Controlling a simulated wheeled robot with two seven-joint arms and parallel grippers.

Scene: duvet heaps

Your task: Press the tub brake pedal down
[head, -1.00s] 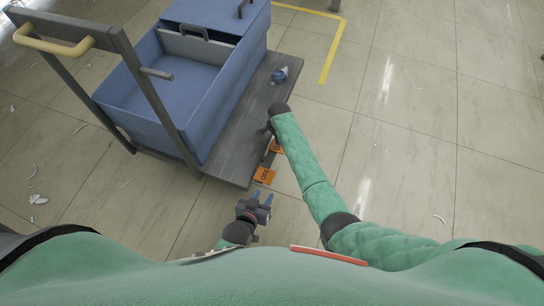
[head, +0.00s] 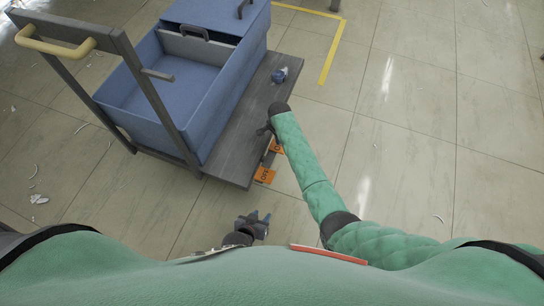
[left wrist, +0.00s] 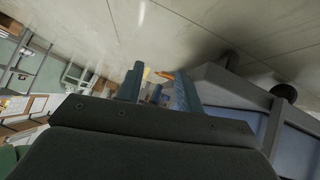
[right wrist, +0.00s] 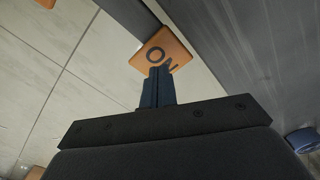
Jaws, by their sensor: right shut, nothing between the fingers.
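The blue tub (head: 215,100) sits on a grey wheeled cart (head: 235,165). Two orange pedals stick out at the cart's near right edge. The nearer orange pedal (head: 264,175) has dark lettering too small to read surely. The farther orange pedal (head: 277,147) is partly covered by my right arm; in the right wrist view this pedal (right wrist: 176,46) reads "ON". My right gripper (right wrist: 159,72) is shut and empty, its tips overlapping the lower edge of the "ON" pedal in view; contact cannot be told. My left gripper (head: 265,220) is open and empty, low near my body.
A yellow push handle (head: 55,45) rises at the cart's left. A small blue round part (head: 280,75) sits on the deck's right edge. Yellow tape (head: 330,55) marks the floor. White scraps (head: 39,199) lie at left.

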